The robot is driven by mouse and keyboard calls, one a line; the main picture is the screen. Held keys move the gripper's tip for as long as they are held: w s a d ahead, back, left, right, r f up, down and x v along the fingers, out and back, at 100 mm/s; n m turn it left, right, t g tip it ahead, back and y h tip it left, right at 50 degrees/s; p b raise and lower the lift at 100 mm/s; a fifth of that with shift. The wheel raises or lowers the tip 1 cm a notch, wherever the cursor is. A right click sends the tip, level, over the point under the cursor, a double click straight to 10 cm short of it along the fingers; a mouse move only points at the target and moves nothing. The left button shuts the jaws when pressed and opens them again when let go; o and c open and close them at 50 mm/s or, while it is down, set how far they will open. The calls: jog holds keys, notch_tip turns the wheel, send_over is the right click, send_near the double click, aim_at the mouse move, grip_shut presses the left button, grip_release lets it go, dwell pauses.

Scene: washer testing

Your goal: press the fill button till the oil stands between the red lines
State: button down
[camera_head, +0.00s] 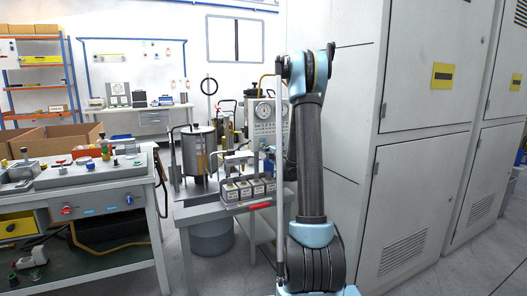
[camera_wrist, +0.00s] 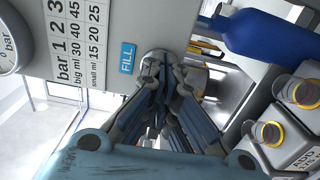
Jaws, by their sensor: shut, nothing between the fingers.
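A white panel with a printed table (camera_wrist: 78,32) and a blue FILL label (camera_wrist: 127,57) fills the upper left of the wrist view, turned sideways. My gripper (camera_wrist: 158,68) is shut and empty, its fingertips right beside the FILL label at the panel's edge. The fill button is hidden behind the fingers; I cannot tell whether they touch it. Glass cups with yellow rings (camera_wrist: 270,132) stand on grey blocks at the right. In the head view the gauge panel (camera_head: 265,112) stands behind my arm, which hides my gripper.
A blue cylinder (camera_wrist: 275,36) lies close to the right of my gripper. In the head view a metal tank (camera_head: 198,152) and a rack of small blocks (camera_head: 248,190) stand on the bench. Tall grey cabinets (camera_head: 415,90) close off the right; a workbench (camera_head: 95,180) stands left.

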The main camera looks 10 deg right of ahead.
jog(key=v, duration=0.7)
dwell(0.6)
jog(key=shift+v, duration=2.95)
jog(key=shift+r, duration=0.1)
dwell(2.2)
